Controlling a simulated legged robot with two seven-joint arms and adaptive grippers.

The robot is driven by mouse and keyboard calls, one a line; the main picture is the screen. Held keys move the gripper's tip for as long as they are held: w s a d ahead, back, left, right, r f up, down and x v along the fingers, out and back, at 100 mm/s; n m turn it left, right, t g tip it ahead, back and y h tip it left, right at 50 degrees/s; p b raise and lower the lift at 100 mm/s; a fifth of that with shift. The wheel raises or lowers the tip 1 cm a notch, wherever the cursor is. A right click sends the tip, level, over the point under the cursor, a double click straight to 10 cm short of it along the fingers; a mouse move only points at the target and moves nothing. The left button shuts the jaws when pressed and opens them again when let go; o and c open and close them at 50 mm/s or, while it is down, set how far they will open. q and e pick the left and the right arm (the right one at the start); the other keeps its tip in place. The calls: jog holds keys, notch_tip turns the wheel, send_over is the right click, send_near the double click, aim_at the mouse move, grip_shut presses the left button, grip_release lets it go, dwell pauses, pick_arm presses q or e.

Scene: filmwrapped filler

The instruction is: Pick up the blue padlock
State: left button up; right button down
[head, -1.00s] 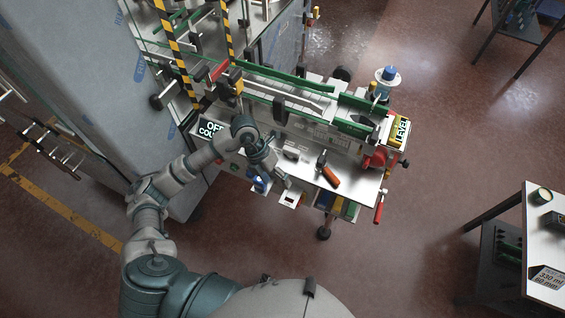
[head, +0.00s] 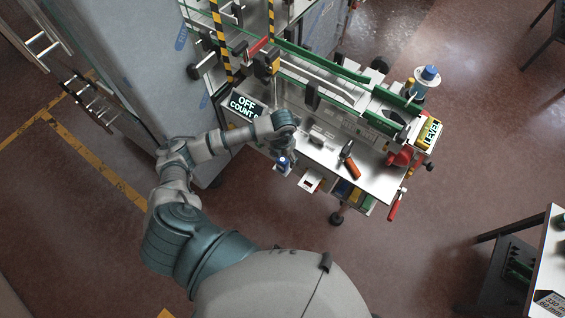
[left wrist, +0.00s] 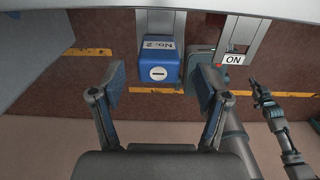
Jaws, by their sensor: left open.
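The blue padlock (left wrist: 158,62) hangs below the pale panel edge in the left wrist view. In the head view the padlock (head: 283,163) is a small blue patch at the workbench's near edge. My left gripper (left wrist: 160,84) is open, its two dark fingers spread to the left and right of the padlock, with nothing held. In the head view the left gripper (head: 284,142) is foreshortened above the padlock. My right gripper (left wrist: 261,92) shows small at the right of the wrist view.
A grey-green block (left wrist: 205,62) and an "ON" tag (left wrist: 234,59) are right of the padlock. A hammer (head: 348,161) lies on the bench shelf (head: 375,179). An "OFF COUNT" sign (head: 247,105) stands left of it. A grey cabinet (head: 130,75) borders my left arm.

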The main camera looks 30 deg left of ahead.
pick_arm(q)
notch_tip(320, 180, down, 5)
jog(key=shift+a+p, duration=0.1)
jog(key=shift+p, duration=0.45)
grip_shut()
jog(key=shift+r, duration=0.1)
